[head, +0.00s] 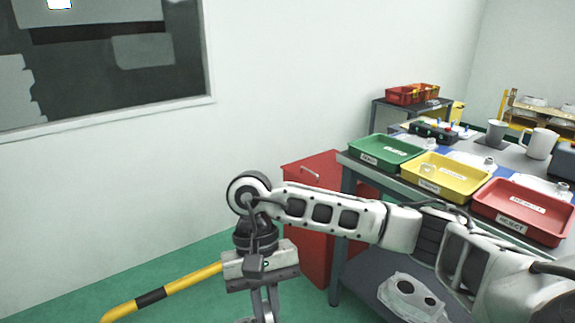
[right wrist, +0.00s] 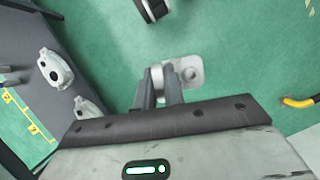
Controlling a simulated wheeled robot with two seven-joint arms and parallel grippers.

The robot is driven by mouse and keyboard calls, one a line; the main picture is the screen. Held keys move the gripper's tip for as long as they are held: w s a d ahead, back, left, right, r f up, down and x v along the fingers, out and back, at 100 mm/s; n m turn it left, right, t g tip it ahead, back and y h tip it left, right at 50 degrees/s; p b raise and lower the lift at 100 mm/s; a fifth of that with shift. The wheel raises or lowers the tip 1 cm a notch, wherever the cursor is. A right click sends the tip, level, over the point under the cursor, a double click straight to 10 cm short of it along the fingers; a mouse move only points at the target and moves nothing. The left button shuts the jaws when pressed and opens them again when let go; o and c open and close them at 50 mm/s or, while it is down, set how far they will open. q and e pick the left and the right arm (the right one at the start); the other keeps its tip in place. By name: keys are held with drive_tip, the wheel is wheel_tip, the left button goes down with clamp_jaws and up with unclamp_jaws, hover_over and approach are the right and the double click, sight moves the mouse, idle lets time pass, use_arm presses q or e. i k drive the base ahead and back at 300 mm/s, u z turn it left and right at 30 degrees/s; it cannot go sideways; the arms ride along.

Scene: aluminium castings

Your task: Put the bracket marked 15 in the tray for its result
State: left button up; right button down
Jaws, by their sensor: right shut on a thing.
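My right gripper (right wrist: 159,85) is shut on a pale metal bracket (right wrist: 188,73), seen in the right wrist view above the green floor. In the head view my right gripper (head: 266,305) points down at the bottom edge, left of the bench, and the bracket is mostly cut off. On the bench stand a green tray (head: 384,165), a yellow tray (head: 449,195) and a red tray (head: 541,237) labelled REJECT. The other tray labels are too small to read. My left gripper is out of view.
A red cabinet (head: 305,240) stands by the bench. A casting (head: 408,296) lies on the lower grey shelf. A yellow and black rail (head: 170,289) is left of my gripper.

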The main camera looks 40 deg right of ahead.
sight(386, 152)
drive_tip(key=z, duration=0.1)
drive_tip(key=i, duration=1.95)
drive_tip(key=z, duration=0.75)
